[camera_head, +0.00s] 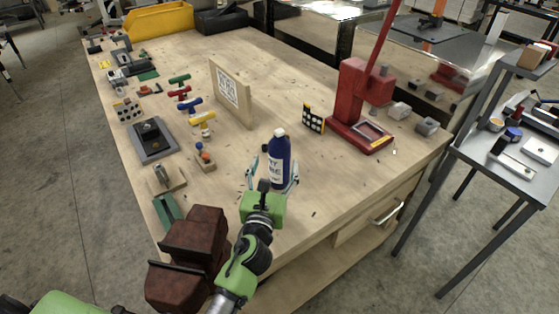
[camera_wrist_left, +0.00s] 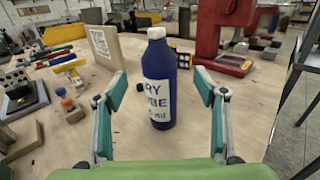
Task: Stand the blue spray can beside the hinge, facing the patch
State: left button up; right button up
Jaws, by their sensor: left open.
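The blue spray can (camera_head: 279,160) stands upright on the wooden workbench (camera_head: 300,195), with a white cap and a white label facing me. It also shows in the left wrist view (camera_wrist_left: 158,88), in the middle. My left gripper (camera_head: 271,176) is open, with one finger on each side of the can. In the left wrist view its fingers (camera_wrist_left: 161,90) show gaps to the can on both sides. I cannot clearly pick out the hinge; a small grey metal piece on a wooden block (camera_head: 166,181) lies to the left. I cannot tell which thing is the patch. My right gripper is not in view.
A wooden panel with a printed code (camera_head: 230,93) stands behind the can. A red press (camera_head: 359,108) and a dotted black card (camera_head: 313,119) stand to the right. Coloured handles (camera_head: 190,105), a grey tray (camera_head: 151,140) and a vise (camera_head: 190,255) line the left side.

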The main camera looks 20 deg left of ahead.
aim_at(277, 152)
pick_arm(q)
jog(key=w, duration=0.3)
jog(key=shift+a, duration=0.15)
jog(key=w, duration=0.1)
jog(key=w+p, duration=0.1)
jog(key=w, duration=0.1)
jog(key=shift+w+a+r, duration=0.1)
jog(key=shift+a+r, duration=0.05)
jog(key=shift+a, duration=0.2)
jog(key=shift+w+a, duration=0.1)
jog(key=shift+w, duration=0.9)
jog(key=shift+w+f, duration=0.25)
jog(key=shift+w, duration=0.15)
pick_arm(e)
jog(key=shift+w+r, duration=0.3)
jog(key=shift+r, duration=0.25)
pick_arm(q)
jog(key=shift+s+a+r, duration=0.1)
jog(key=shift+c, duration=0.5)
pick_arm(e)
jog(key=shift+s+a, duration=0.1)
pick_arm(q)
grip_shut()
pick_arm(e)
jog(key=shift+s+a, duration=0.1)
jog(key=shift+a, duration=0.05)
